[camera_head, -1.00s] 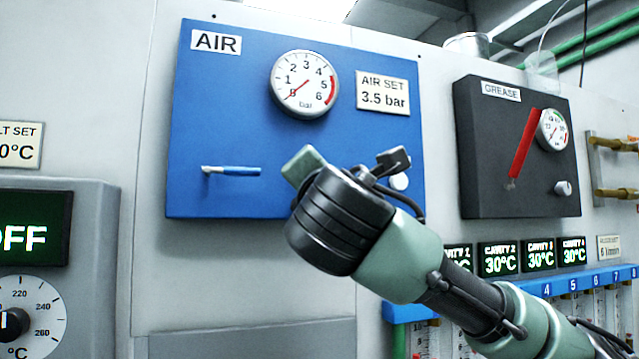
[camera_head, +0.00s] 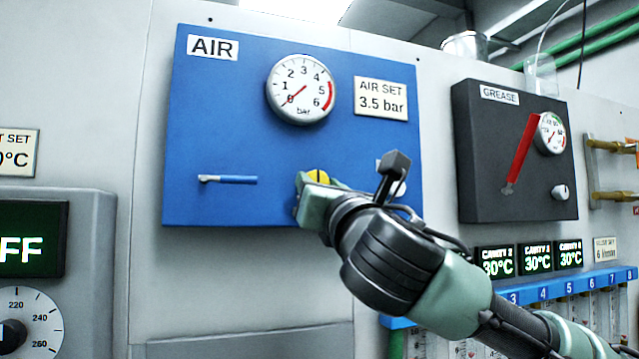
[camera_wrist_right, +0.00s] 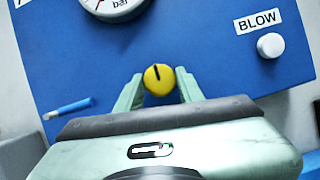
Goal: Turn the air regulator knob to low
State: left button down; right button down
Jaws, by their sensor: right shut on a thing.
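The air regulator knob (camera_head: 318,177) is yellow with a black mark and sits low on the blue AIR panel (camera_head: 240,130). My right gripper (camera_head: 322,184) is at the knob and partly hides it in the head view. In the right wrist view the knob (camera_wrist_right: 158,79) is between the two fingertips of my right gripper (camera_wrist_right: 159,90), with its black mark pointing up. The gripper is shut on the knob. The round air gauge (camera_head: 301,90) above has its needle near 0. My left gripper is not in view.
A small blue-handled lever (camera_head: 228,180) is left of the knob. A white BLOW button (camera_wrist_right: 270,45) is to its right, mostly behind my wrist in the head view. A grease panel (camera_head: 515,150) with a red lever is further right.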

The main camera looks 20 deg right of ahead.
jog(key=shift+w+a+f, duration=0.1)
jog(key=shift+f, duration=0.2)
jog(key=c, duration=1)
grip_release()
jog(key=shift+o, duration=0.5)
jog(key=shift+r, duration=0.15)
jog(key=b+v, duration=0.3)
jog(key=v, duration=0.5)
